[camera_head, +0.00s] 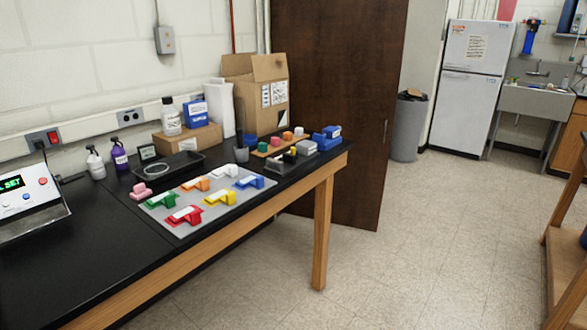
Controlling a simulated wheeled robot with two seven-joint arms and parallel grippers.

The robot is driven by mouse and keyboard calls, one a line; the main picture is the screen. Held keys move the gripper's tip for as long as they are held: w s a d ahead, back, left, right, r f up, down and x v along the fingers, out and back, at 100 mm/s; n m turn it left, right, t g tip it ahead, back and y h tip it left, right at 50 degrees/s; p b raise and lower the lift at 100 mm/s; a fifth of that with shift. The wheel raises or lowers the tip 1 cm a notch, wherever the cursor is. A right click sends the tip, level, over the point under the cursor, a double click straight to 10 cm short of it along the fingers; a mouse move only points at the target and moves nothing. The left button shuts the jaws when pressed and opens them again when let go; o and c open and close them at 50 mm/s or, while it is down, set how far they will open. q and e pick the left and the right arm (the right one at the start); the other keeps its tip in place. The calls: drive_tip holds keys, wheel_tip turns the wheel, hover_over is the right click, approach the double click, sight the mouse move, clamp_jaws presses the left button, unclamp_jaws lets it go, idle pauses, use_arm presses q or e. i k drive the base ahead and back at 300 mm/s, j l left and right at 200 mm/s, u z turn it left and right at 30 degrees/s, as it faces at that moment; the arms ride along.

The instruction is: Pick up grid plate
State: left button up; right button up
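A flat light-grey plate (165,222) lies on the black tabletop near its front edge, and I take it to be the grid plate. No grid marks can be made out at this size. Several coloured parts sit on it: a green part (160,201), a red part (185,216), a yellow part (220,198), a blue part (250,181) and orange and white ones behind. They hide much of its surface. Neither of my grippers is in view.
The black table (90,255) has free room left of the plate. A pink part (141,191), a black tray (168,167) and a grey cup (241,154) are close behind. A control box (30,205) stands left, a cardboard box (262,95) behind. Floor in front is clear.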

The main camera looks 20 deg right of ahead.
sight(231, 171)
drive_tip(key=z, duration=0.15)
drive_tip(key=i+l+u, duration=0.1)
drive_tip(key=i+l, duration=0.35)
drive_tip(key=l, duration=0.15)
drive_tip(key=i+l+u, duration=0.15)
drive_tip(key=l, duration=0.2)
drive_tip(key=i+l, duration=0.25)
drive_tip(key=i+l+u, duration=0.15)
drive_tip(key=l, duration=0.25)
drive_tip(key=i+l+u, duration=0.1)
drive_tip(key=i+l, duration=0.3)
drive_tip(key=l, duration=0.35)
drive_tip(key=u, duration=0.05)
